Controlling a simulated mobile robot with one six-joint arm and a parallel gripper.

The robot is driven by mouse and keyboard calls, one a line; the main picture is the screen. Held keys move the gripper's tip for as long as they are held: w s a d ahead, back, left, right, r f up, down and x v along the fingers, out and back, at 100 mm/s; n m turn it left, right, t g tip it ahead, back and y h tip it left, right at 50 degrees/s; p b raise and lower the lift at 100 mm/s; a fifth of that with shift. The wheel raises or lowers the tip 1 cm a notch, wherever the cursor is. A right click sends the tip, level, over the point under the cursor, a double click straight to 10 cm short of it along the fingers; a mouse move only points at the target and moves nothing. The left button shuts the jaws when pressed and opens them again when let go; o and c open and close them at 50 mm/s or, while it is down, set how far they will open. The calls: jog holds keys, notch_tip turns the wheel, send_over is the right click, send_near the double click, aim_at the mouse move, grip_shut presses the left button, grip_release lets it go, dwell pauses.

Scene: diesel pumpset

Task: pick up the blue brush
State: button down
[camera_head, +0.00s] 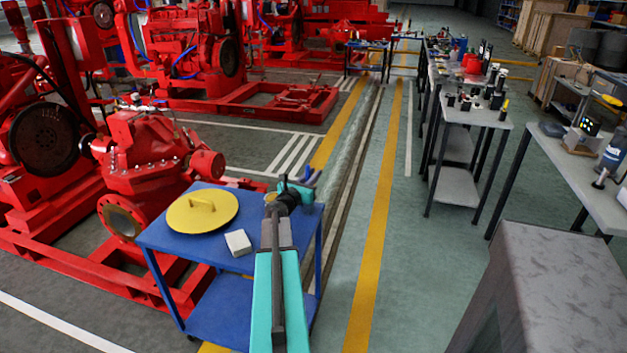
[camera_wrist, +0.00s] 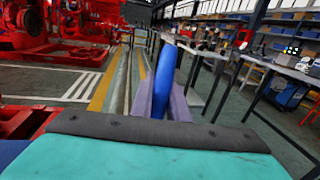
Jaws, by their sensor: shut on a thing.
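My gripper (camera_head: 306,180) is at the end of my turquoise arm, above the right back corner of the blue trolley (camera_head: 190,240) in the head view. In the wrist view, my gripper's purple fingers (camera_wrist: 166,104) are shut on the blue brush (camera_wrist: 165,72). Only a smooth, rounded blue part of the brush shows, standing up between the fingers. Its other end is hidden. In the head view the brush is too small to make out clearly at the fingers.
A yellow round lid with a handle (camera_head: 202,211) and a white block (camera_head: 238,242) lie on the trolley. Red pumpsets (camera_head: 150,150) stand to the left. Grey tables with tools (camera_head: 470,110) stand to the right. The floor between, along the yellow line (camera_head: 378,230), is clear.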

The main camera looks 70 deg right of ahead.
notch_tip(320, 180, up, 10)
jog(key=w+a+p, duration=0.2)
jog(key=a+p, duration=0.4)
jog(key=a, duration=1.1)
jog(key=shift+w+a+f, duration=0.2)
jog(key=shift+w, duration=0.05)
jog(key=shift+w+a+f+p, duration=0.1)
jog(key=shift+a+p, duration=0.05)
jog(key=shift+p, duration=0.2)
dwell(0.6)
